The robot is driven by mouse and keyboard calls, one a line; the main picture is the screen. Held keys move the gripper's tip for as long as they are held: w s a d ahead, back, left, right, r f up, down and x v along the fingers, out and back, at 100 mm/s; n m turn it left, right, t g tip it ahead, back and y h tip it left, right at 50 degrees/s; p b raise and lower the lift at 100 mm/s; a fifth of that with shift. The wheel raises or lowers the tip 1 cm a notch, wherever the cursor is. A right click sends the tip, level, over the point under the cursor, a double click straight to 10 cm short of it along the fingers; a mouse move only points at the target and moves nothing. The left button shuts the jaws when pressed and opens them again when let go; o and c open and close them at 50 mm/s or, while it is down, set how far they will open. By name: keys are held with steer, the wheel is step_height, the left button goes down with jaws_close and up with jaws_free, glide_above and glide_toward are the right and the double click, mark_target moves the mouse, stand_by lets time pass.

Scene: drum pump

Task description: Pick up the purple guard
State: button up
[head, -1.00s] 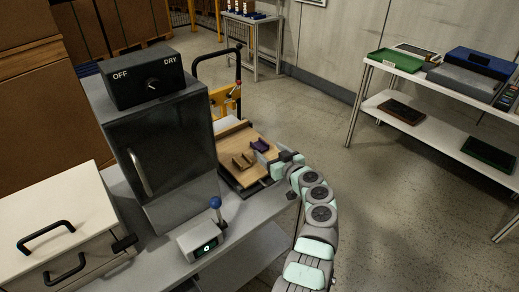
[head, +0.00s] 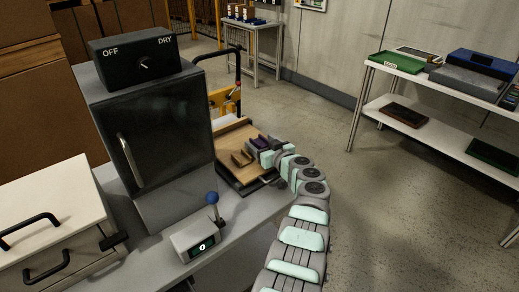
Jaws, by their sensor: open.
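The purple guard (head: 261,143) is a small dark purple piece on the wooden board (head: 231,137). My gripper (head: 262,154) is at the board's right side, right at the near side of the purple guard. It is open. At this size I cannot tell whether its fingers are around the guard or only beside it, or whether they touch. My arm partly hides the guard's near side.
A brown bracket-like piece (head: 241,158) lies on the board just left of my gripper. The dark oven-like cabinet (head: 157,147) stands close on the left. A scale (head: 195,240) with a blue-knobbed lever is on the bench in front. Open floor lies right.

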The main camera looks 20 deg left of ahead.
steer(key=shift+r, duration=0.1)
steer(key=shift+c, duration=0.3)
steer(key=c, duration=1.4)
steer(key=shift+r, duration=0.15)
steer(key=shift+c, duration=0.2)
